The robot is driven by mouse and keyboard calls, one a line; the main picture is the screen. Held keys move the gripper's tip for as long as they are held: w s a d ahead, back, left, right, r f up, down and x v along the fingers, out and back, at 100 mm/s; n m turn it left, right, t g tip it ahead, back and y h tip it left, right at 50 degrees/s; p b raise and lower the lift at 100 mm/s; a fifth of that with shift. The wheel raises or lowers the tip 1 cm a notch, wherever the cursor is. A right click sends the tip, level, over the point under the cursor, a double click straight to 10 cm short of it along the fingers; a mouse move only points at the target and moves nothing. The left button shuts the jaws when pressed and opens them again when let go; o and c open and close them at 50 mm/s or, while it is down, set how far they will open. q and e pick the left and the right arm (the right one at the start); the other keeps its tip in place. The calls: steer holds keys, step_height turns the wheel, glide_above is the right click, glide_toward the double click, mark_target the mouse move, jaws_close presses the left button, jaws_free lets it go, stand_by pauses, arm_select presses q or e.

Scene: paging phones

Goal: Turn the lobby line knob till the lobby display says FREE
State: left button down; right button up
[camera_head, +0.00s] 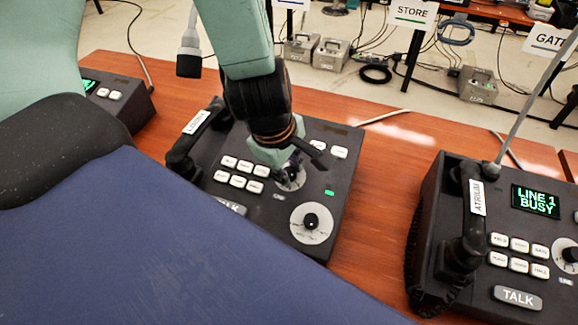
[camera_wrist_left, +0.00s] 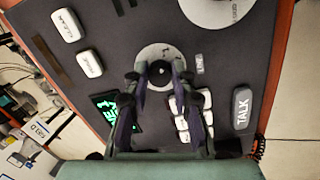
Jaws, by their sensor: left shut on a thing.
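The dark desk phone (camera_head: 262,205) at the centre of the head view has a handset whose tag is too small to read surely. My left gripper (camera_head: 289,172) is over its upper small dial, the line knob. In the left wrist view, my left gripper's fingers (camera_wrist_left: 160,76) are on either side of the black line knob (camera_wrist_left: 160,71) on its pale round plate, shut on it. A "LINE" label is beside it. The phone's display (camera_wrist_left: 112,108) shows green text, partly covered by a finger and unreadable; my arm hides it in the head view. My right gripper is not in view.
Another phone (camera_head: 112,95) is at left. A larger dial (camera_head: 311,223) is near the line knob. The wooden table (camera_head: 378,150) is bare between phones.

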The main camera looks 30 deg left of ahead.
arm_select(q)
steer(key=m+p, duration=0.2)
steer(key=m, duration=0.1)
steer(key=shift+r+m+p, duration=0.15)
steer(key=shift+m+p, duration=0.25)
steer(key=shift+w+a+m+p, duration=0.1)
steer(key=shift+m+p, duration=1.45)
steer(key=shift+m, duration=0.45)
steer(key=c, duration=1.5)
jaws_free()
steer(key=o, duration=0.4)
steer(key=shift+g, duration=0.3)
